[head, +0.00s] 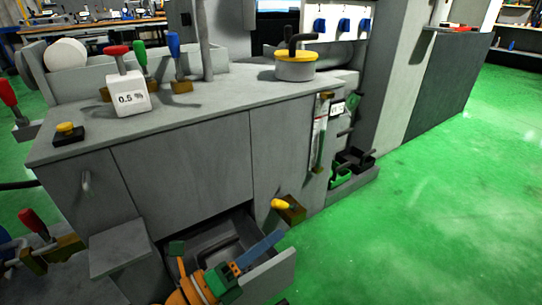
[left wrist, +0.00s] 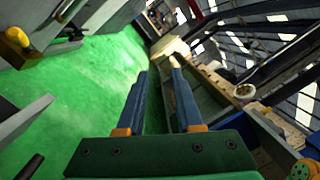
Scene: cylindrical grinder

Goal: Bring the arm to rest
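My left gripper (head: 278,237) is at the lower middle of the head view, with orange arm links, a green body and blue fingers. It appears in front of or over an open grey drawer (head: 270,278); the exact gap between them is hard to tell. In the left wrist view the two blue fingers (left wrist: 158,72) stand apart, and I see nothing held between them. My right arm and gripper do not show.
The grey machine bench (head: 185,155) carries a white 0.5 block (head: 130,97), a yellow-topped pot (head: 296,66) and coloured levers. A yellow handle (head: 281,204) juts from its front near the gripper. Green floor (head: 420,210) is clear at right.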

